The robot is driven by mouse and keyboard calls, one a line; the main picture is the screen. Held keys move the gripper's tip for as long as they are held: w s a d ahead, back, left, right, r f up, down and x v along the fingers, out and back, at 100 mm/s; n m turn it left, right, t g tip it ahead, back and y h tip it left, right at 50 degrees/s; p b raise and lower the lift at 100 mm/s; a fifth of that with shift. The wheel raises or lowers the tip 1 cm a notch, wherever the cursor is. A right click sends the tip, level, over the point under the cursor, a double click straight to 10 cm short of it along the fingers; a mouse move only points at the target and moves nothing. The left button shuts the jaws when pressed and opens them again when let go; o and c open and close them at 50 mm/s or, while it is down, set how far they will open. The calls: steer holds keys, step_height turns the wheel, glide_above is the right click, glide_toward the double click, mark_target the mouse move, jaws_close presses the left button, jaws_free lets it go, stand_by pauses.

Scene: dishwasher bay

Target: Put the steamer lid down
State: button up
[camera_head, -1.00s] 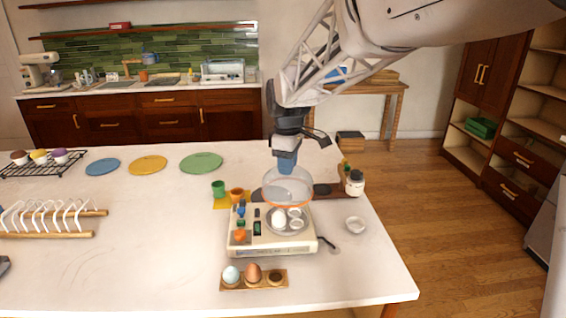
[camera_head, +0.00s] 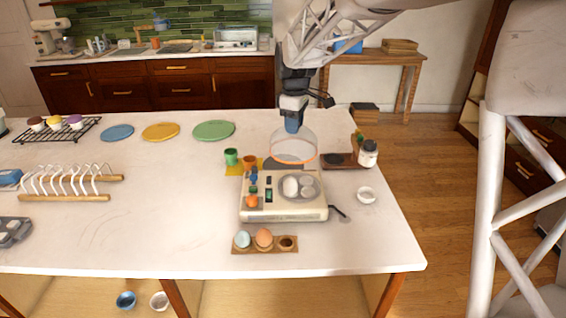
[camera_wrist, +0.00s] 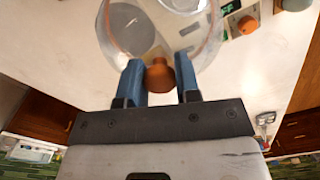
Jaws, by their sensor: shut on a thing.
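The steamer lid (camera_head: 294,148) is a clear dome with an orange rim and an orange-brown knob (camera_wrist: 159,77). My gripper (camera_head: 292,125) is shut on the knob, with a blue finger on each side of it in the wrist view (camera_wrist: 160,90). The lid hangs rim down in the head view, in line with the back of the cream steamer (camera_head: 262,211). The steamer is open, with a white egg (camera_head: 290,187) in its round tray. A dark grey disc (camera_head: 271,164) lies behind the steamer, partly covered by the lid; the lid's height above it is unclear.
Green (camera_head: 231,157) and orange (camera_head: 249,162) cups stand left of the lid. A dark board (camera_head: 338,161) and a white jar (camera_head: 368,153) are to the right. An egg holder (camera_head: 250,250) lies in front of the steamer.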

steer(key=w+a+f, duration=0.1)
steer(key=w+f, duration=0.1)
steer(key=w, duration=0.4)
steer(key=w+a+f, duration=0.1)
steer(key=w, duration=0.5)
steer(key=shift+w+a+f, duration=0.15)
steer(key=shift+a+f, duration=0.2)
steer(key=shift+f, duration=0.15)
steer(key=shift+f, duration=3)
steer(key=shift+f, duration=1.9)
steer(key=shift+f, duration=0.15)
steer(key=o, duration=1)
steer(key=shift+c, duration=0.2)
